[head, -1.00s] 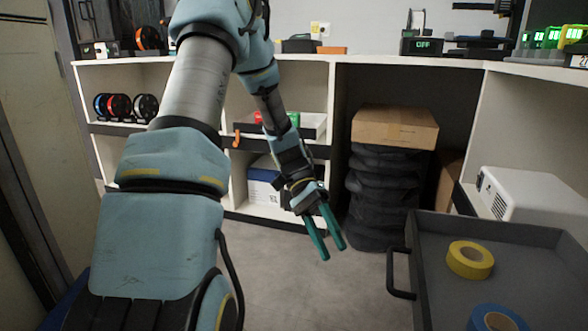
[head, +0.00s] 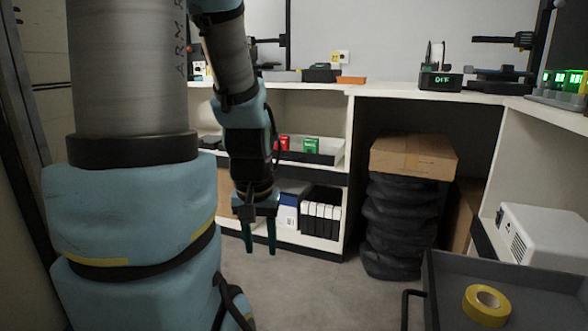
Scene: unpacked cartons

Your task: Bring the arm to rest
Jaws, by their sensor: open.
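My gripper (head: 259,246) hangs at the end of my arm, left of the middle in the head view. Its two teal fingers point down and stand apart with nothing between them. It is open and empty, in front of the lower white shelf and above the grey floor. My arm fills the left side of the view and hides part of the shelving behind it.
A grey cart tray (head: 530,293) at the lower right holds a yellow tape roll (head: 487,305). A cardboard box (head: 413,156) sits on a black ribbed stack (head: 398,220). White shelving (head: 350,180) lines the back. The grey floor (head: 320,290) in the middle is clear.

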